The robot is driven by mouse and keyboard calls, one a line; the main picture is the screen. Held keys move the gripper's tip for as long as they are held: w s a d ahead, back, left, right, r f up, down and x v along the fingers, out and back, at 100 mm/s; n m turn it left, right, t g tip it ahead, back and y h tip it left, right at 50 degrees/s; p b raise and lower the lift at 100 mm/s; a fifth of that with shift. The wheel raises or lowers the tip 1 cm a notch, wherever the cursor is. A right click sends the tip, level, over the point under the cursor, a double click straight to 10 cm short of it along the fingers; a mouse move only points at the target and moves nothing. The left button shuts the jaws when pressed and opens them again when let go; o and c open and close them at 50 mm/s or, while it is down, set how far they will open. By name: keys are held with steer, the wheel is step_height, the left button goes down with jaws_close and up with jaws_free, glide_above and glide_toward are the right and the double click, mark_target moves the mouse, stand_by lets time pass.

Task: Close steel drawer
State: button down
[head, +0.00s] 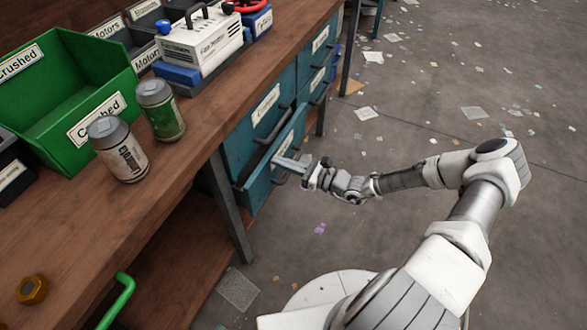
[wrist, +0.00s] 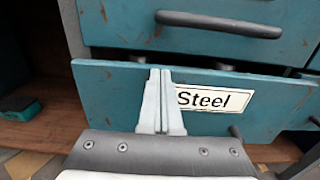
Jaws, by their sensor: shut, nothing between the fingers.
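The steel drawer (wrist: 110,90) is a worn teal drawer with a white "Steel" label (wrist: 215,99). Its front stands out from the cabinet, with a dark gap above its top edge, so it is partly open. In the head view the drawer front (head: 262,178) is the lower one, under the bench. My gripper (head: 278,161) is in front of it. In the wrist view my gripper's fingers (wrist: 160,72) are together, empty, left of the label and overlapping the drawer front. I cannot tell whether they touch it.
A closed teal drawer (wrist: 130,30) with a dark handle (wrist: 218,24) is above. The wooden bench (head: 190,125) carries two cans, a green crushed bin (head: 75,70) and a white device (head: 202,40). A dark bench leg (head: 229,205) stands left of the drawer. Littered floor at right is open.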

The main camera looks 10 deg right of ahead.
mark_target(270, 158)
steer(key=shift+w+a, duration=0.15)
steer(key=shift+a, duration=0.1)
steer(key=shift+p+x, duration=0.6)
steer(key=shift+x, duration=1.8)
steer(key=shift+r, duration=0.15)
steer(key=shift+d, duration=0.35)
steer(key=p+v, duration=0.3)
steer(key=v, duration=1.1)
